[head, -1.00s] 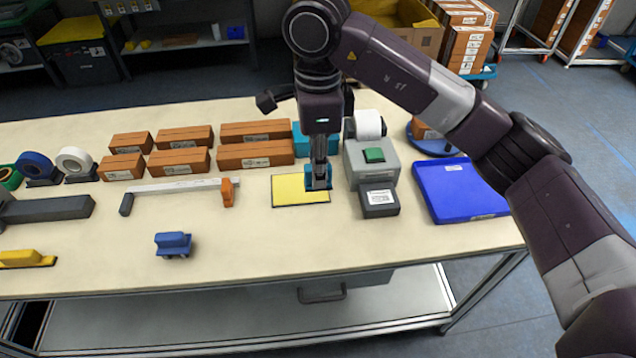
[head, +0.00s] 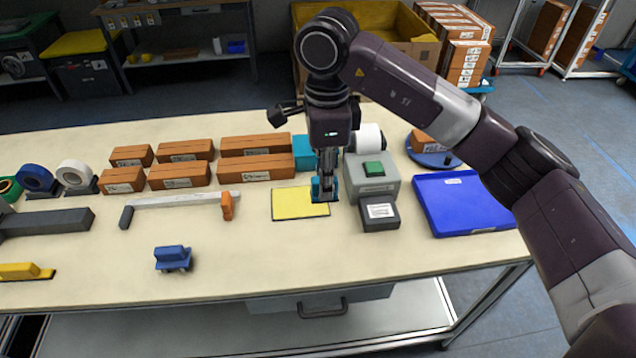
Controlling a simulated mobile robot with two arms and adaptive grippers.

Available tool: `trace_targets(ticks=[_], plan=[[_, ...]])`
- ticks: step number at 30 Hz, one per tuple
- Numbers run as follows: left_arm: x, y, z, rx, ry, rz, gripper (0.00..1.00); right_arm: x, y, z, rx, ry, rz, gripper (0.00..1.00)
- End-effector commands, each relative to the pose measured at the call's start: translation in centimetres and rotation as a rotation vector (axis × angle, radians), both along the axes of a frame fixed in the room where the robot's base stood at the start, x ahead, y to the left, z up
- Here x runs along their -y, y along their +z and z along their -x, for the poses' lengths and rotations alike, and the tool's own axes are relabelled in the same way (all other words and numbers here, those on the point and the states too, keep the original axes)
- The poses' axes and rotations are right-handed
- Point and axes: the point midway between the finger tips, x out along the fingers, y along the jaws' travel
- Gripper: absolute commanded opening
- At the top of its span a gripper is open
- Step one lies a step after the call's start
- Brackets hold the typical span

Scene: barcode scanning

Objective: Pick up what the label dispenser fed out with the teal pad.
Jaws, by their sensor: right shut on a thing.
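The label dispenser (head: 372,189) is a grey box with a green button (head: 374,168) on top and a white roll (head: 369,137) behind. A dark block at its front carries a white label (head: 380,211). My right gripper (head: 325,188) points down just left of the dispenser, shut on the teal pad (head: 325,196). The pad is low, over the right edge of a yellow mat (head: 298,203); I cannot tell whether it touches the mat. The fingers hide part of the pad. My left gripper is not in view.
A blue tray (head: 462,229) lies right of the dispenser. Brown boxes (head: 256,168) and a teal box (head: 303,150) stand behind the mat. A caliper-like tool (head: 180,199) and a small blue block (head: 172,257) lie left. The front of the table is mostly clear.

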Motion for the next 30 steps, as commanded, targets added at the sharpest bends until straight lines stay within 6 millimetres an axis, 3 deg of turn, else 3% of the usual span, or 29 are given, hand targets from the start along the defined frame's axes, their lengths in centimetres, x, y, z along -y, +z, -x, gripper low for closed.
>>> trace_targets(ticks=[9, 15, 19, 30], plan=[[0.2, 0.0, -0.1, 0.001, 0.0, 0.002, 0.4, 9.6, -5.8, -5.5, -0.007, -0.01, -0.002, 0.0], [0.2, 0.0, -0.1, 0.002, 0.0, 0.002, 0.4, 13.9, -7.9, -7.1, 0.003, -0.003, 0.002, 0.0], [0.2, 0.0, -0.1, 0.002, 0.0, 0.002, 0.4, 14.9, -8.5, -7.4, 0.005, -0.001, 0.004, 0.0], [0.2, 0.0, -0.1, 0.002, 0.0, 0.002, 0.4, 14.9, -11.0, -7.4, 0.003, -0.001, 0.005, 0.0]])
